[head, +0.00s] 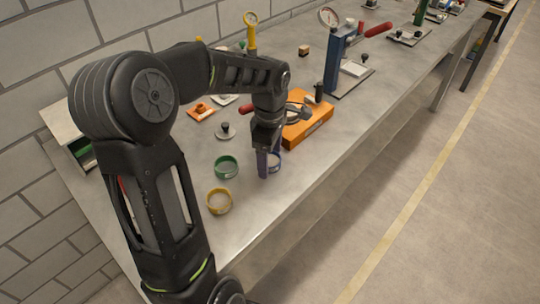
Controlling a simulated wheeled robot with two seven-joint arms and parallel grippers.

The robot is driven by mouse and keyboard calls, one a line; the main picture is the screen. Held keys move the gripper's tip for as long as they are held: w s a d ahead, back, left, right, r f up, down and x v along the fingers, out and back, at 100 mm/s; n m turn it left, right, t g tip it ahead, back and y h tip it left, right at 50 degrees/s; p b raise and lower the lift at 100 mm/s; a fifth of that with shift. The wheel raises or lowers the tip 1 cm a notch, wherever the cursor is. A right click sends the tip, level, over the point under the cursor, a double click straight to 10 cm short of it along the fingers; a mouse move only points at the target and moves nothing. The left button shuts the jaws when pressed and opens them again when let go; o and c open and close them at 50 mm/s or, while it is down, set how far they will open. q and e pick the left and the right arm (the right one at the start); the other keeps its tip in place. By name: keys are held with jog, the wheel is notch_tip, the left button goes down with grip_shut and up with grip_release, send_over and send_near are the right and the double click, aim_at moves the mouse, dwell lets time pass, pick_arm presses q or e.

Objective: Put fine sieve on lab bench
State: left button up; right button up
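Three small ring-shaped sieves are on the grey lab bench (295,195): a green one (227,167), a yellow one (219,201) and a blue one (277,162). No marking shows which is the fine sieve. My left gripper (264,165) points down at the left rim of the blue sieve, with a finger against or just beside it. The finger hides part of that sieve, and I cannot tell whether the gripper is shut on the rim. The blue sieve is at or very near bench height. My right gripper is not in view.
An orange box (307,124) lies just behind the blue sieve. A grey knobbed weight (225,131) and an orange tray (201,112) are farther left. A blue press with a dial (334,65) stands farther back. The bench front, right of the yellow sieve, is clear.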

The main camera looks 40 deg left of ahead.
aim_at(270, 164)
pick_arm(q)
notch_tip(270, 164, up, 12)
jog(key=shift+r, duration=0.2)
dwell(0.6)
jog(key=shift+f, duration=0.15)
dwell(0.4)
